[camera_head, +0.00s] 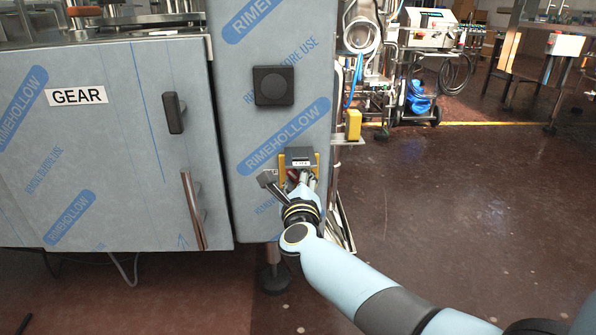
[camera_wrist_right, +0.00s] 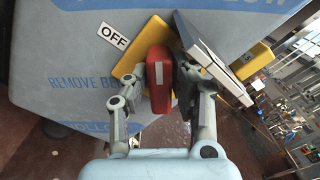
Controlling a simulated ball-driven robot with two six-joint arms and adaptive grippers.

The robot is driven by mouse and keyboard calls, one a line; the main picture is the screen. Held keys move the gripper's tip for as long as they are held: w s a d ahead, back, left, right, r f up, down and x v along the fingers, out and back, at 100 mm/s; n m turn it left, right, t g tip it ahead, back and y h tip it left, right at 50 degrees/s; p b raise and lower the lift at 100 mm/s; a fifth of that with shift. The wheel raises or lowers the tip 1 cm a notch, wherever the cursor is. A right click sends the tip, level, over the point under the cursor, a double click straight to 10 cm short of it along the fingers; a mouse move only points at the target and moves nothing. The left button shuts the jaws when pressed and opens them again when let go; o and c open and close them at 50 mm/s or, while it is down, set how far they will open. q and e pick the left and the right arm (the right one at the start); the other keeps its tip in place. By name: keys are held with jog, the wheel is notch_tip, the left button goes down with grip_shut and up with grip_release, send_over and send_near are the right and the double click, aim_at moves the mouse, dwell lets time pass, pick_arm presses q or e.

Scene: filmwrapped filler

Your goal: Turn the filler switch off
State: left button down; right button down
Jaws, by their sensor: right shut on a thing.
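The filler switch has a red handle (camera_wrist_right: 158,72) with a white line on its front, on a yellow plate (camera_wrist_right: 128,62). A white OFF label (camera_wrist_right: 112,37) lies left of the handle in the wrist view. My right gripper (camera_wrist_right: 162,88) has its fingers on both sides of the red handle and is shut on it. In the head view my right gripper (camera_head: 301,184) is at the lower panel, covering most of the switch; only a little red shows. My left gripper is not in view.
A yellow box (camera_head: 353,125) juts from the column's right side. Open floor (camera_head: 450,190) lies to the right.

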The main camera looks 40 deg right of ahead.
jog(key=n+p, duration=0.2)
jog(key=n, duration=0.2)
jog(key=shift+a+f+n, duration=0.1)
jog(key=shift+a+n, duration=0.05)
jog(key=shift+n, duration=0.15)
jog(key=shift+w+f+n+p, duration=0.1)
jog(key=shift+n+p, duration=0.2)
jog(key=shift+n, duration=0.6)
jog(key=shift+f+n+p, duration=0.15)
jog(key=shift+n+p, duration=0.25)
jog(key=shift+n, duration=0.7)
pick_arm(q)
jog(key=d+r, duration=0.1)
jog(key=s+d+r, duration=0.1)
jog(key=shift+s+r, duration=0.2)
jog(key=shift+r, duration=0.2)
pick_arm(e)
jog(key=shift+f+n, duration=0.1)
jog(key=shift+n, duration=0.4)
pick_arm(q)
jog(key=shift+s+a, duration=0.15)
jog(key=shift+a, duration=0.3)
